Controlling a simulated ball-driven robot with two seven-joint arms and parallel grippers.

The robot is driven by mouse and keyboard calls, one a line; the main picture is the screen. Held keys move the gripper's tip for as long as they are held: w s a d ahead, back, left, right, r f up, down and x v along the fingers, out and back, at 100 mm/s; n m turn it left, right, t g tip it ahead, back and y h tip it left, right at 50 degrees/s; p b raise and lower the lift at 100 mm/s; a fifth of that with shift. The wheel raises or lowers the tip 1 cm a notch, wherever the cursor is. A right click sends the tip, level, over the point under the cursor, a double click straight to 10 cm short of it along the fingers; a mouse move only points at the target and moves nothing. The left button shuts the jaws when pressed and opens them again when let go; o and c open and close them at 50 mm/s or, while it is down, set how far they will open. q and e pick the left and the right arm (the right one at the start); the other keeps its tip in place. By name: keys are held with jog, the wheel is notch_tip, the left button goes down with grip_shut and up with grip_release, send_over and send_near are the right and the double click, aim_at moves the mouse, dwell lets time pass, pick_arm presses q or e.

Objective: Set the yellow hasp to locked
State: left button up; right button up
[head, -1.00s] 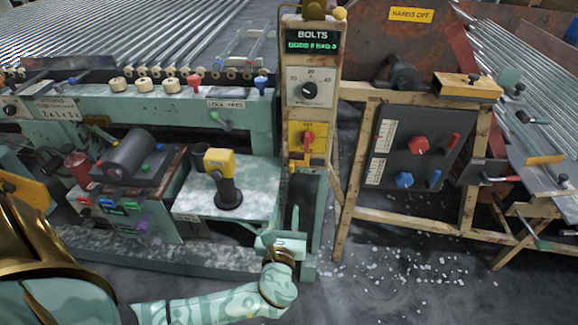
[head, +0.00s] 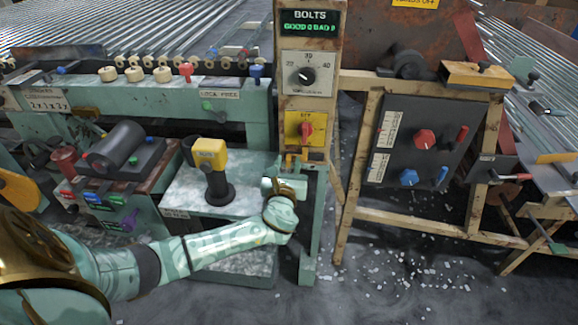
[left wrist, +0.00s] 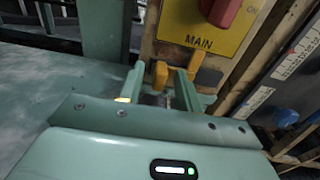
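The yellow hasp (head: 290,158) is a small piece at the lower edge of the yellow MAIN switch plate (head: 305,130) on the wooden post. In the left wrist view the hasp (left wrist: 160,75) stands ahead, seen between the two green fingers of my left gripper (left wrist: 161,88). The fingers are apart, with a gap around the hasp; I cannot tell whether either touches it. In the head view my left gripper (head: 291,170) is just below the plate, its fingers small and partly hidden. My right gripper is not in view.
A red rotary handle (head: 305,129) sits above the hasp. A black dial (head: 307,76) is higher on the post. A yellow-topped tool (head: 211,160) stands on the bench to the left. A dark panel with red and blue knobs (head: 423,140) is to the right.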

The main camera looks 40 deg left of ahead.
pick_arm(q)
grip_shut()
jog(key=shift+w+d, duration=0.35)
jog(key=shift+d, duration=0.25)
jog(key=shift+w+d, duration=0.35)
jog(key=shift+d, duration=0.2)
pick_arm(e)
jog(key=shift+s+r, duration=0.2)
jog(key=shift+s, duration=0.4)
pick_arm(q)
grip_release()
jog(key=shift+d, duration=0.15)
jog(key=shift+w, duration=0.1)
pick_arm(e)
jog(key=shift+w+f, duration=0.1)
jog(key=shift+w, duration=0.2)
